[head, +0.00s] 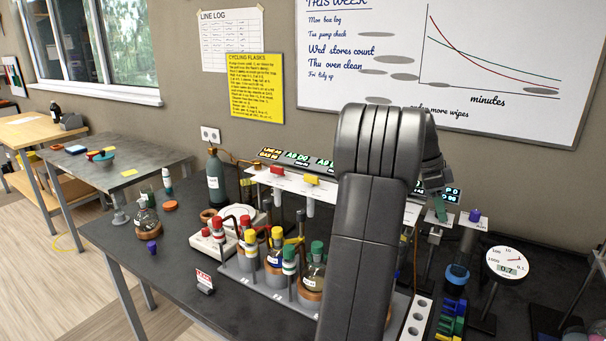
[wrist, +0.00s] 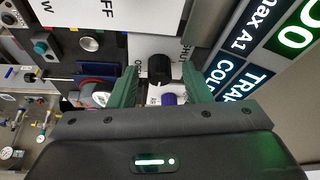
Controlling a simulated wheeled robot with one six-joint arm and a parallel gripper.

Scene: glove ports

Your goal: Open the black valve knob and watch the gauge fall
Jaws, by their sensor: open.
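The black valve knob (wrist: 160,69) sits on a white labelled panel in the wrist view. My gripper (wrist: 162,78) is open, with one green finger on each side of the knob and a visible gap to it. A purple part (wrist: 172,99) lies just nearer than the knob, also between the fingers. In the head view my gripper (head: 438,207) is at the right end of the white rail, partly behind my arm. I cannot make out the black knob there. A round white dial gauge (head: 510,262) stands at the right, with a small readout that looks like 0.7.
Lit display panels (wrist: 245,75) lie close to the right of my gripper in the wrist view. Capped flasks in a grey rack (head: 272,285) stand left of my arm. A blue-ringed stand (head: 456,278) is below my gripper. The bench (head: 130,235) has free room at left.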

